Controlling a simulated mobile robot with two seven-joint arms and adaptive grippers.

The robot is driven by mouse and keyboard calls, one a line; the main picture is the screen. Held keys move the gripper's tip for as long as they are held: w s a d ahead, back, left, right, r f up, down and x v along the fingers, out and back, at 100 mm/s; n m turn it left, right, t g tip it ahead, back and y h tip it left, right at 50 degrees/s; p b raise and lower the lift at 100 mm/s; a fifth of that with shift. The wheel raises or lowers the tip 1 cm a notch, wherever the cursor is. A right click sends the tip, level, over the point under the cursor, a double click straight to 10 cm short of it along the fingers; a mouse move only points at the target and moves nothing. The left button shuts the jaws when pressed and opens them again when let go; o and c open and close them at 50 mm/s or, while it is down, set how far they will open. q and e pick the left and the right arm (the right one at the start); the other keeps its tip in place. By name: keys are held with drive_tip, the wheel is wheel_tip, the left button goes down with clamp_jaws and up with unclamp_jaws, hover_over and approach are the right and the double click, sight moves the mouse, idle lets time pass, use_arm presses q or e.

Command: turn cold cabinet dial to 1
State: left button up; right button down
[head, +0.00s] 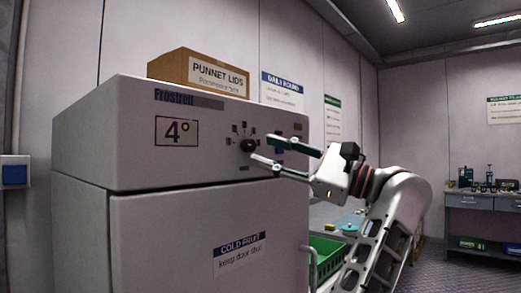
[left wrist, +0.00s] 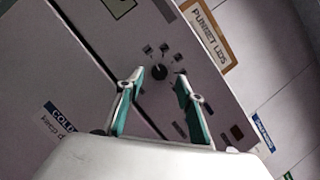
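The cold cabinet (head: 80,140) is a large grey box with a "4°" sign on its upper front panel. Its dial (head: 248,146) is a small dark round knob with small marks around it; the marks are too small to read. The dial also shows in the left wrist view (left wrist: 159,71), between and just beyond the fingertips. My left gripper (head: 262,149) is open, with its two green-padded fingers apart on either side of the dial. I cannot tell whether they touch it. My right gripper is not in view.
A cardboard "PUNNET LIDS" box (head: 198,74) stands on top of the cabinet. A green crate (head: 327,255) is at the cabinet's right, below my arm. A bench (head: 482,202) stands at the far right, with open floor before it.

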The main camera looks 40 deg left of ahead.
use_arm(q)
drive_tip(key=shift+v, duration=2.15)
